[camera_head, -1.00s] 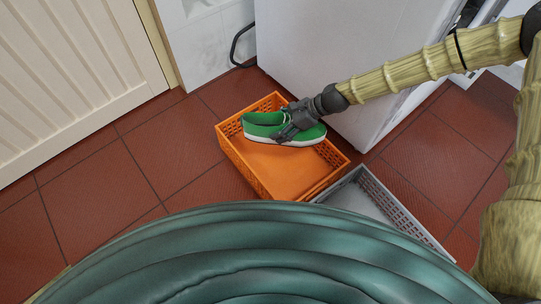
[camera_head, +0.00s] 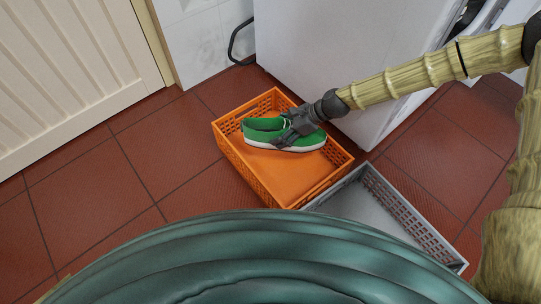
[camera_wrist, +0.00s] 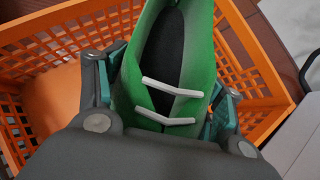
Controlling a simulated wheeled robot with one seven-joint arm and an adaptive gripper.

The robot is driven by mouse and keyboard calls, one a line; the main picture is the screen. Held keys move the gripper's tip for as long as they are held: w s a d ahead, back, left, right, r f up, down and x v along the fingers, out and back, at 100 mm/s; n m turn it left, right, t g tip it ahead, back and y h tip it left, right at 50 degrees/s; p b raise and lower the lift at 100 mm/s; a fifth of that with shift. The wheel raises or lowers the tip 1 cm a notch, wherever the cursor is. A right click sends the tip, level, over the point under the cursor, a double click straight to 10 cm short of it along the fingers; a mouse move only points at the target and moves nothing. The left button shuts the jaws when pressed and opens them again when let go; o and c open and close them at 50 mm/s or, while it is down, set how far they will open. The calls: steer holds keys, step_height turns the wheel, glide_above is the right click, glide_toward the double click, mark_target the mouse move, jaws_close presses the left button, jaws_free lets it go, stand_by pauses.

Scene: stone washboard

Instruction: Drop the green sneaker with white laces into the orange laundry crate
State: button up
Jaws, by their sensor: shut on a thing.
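The green sneaker (camera_head: 262,130) has a white sole, and its white laces show in the wrist view, where the sneaker (camera_wrist: 178,62) sits between the fingers. My gripper (camera_head: 296,127) is shut on the sneaker, one finger on each side. The orange laundry crate (camera_head: 240,165) stands on the floor, with perforated walls; it also shows in the wrist view (camera_wrist: 262,62). The sneaker is over the crate's opening, within its outline in the head view. I cannot tell whether its sole touches the crate floor.
A grey crate (camera_head: 405,205) stands against the orange crate's right side. A white appliance (camera_head: 330,55) is behind the crates. A cream slatted door (camera_head: 65,75) is at the left. Red floor tiles (camera_head: 95,195) lie clear on the left.

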steer(key=o, duration=1.3)
steer(key=v, duration=1)
steer(key=shift+d+r, duration=0.1)
steer(key=shift+r, duration=0.05)
steer(key=shift+v, duration=0.85)
steer(key=shift+d, duration=0.1)
